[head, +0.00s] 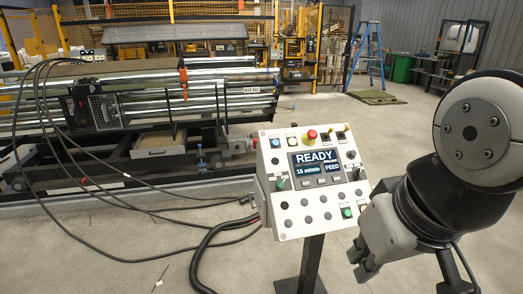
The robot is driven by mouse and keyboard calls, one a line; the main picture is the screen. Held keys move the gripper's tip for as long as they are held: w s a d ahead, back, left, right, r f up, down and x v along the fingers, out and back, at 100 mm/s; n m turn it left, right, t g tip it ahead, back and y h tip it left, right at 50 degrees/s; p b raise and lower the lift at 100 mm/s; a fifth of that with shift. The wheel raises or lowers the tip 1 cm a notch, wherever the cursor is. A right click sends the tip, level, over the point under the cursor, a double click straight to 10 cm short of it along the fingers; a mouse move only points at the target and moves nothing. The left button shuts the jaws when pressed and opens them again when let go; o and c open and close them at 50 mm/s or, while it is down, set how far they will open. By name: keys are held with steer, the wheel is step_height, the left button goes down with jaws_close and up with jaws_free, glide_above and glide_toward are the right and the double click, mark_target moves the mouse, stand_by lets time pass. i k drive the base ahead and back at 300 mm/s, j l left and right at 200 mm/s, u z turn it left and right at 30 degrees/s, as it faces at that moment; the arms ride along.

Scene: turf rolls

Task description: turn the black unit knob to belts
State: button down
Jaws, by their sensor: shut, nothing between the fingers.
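A white control panel (272,217) stands on a dark post. Its display (315,161) reads READY, 15 m/min and FEED. Several knobs and buttons sit around the display. Small dark knobs show at the panel's upper right (351,155) and right of the display; a dark green-looking knob (280,184) is at its left. The labels are too small to read, so I cannot tell which is the unit knob or where it points. My gripper (361,264) is just right of the panel's lower right corner, shut and empty, apart from the knobs.
A red mushroom button (311,135) is on the panel's top edge. Black cables (215,240) run from the panel's left side across the floor to the roller machine (170,100). A blue ladder (367,55) and a green bin (402,68) stand behind. Floor right of the panel is clear.

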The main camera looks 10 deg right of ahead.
mark_target(358, 174)
steer(key=z, duration=0.7)
steer(key=i+l+z, duration=0.2)
steer(key=i+z, duration=0.15)
steer(key=i, duration=0.25)
